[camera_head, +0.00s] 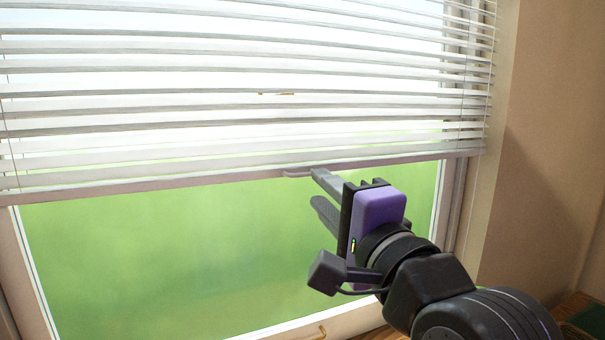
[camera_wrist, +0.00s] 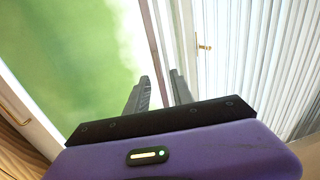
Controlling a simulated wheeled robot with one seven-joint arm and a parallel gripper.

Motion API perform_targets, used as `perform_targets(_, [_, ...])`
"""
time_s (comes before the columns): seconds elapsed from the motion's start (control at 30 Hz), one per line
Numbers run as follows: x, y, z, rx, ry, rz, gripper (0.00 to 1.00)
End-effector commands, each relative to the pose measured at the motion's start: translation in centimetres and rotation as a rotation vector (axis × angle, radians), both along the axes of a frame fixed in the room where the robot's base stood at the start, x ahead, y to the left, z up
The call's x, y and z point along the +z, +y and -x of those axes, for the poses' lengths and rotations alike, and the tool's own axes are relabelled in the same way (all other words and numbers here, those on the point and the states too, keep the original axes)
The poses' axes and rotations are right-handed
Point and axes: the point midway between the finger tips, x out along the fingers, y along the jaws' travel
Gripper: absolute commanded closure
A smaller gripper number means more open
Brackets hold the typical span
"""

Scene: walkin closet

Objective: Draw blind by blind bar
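A white slatted blind (camera_head: 235,95) covers the upper part of the window. Its bottom blind bar (camera_head: 130,187) runs across the window, a little higher at the right, with bright green below it. My gripper (camera_head: 317,188) is at the bar, right of the middle. Its fingers are apart; the upper finger's tip overlaps the bar's lower edge by a small pale tab (camera_head: 297,174), and the lower finger is below the bar. Contact cannot be told.
The window frame (camera_head: 452,205) and a beige wall (camera_head: 540,150) stand at the right. A brass handle (camera_head: 322,332) is on the lower frame; another brass piece (camera_head: 276,93) shows between slats. A wooden surface (camera_head: 575,305) is at lower right.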

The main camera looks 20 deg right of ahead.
Motion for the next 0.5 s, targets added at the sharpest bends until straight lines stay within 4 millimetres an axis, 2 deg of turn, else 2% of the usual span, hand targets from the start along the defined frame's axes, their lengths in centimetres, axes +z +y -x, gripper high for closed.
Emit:
perform_targets(0.17, [0.0, 0.0, -0.9, 0.006, 0.010, -0.036, 0.72])
perform_targets(0.5, [0.7, 0.0, -5.9, 0.005, 0.009, -0.033, 0.72])
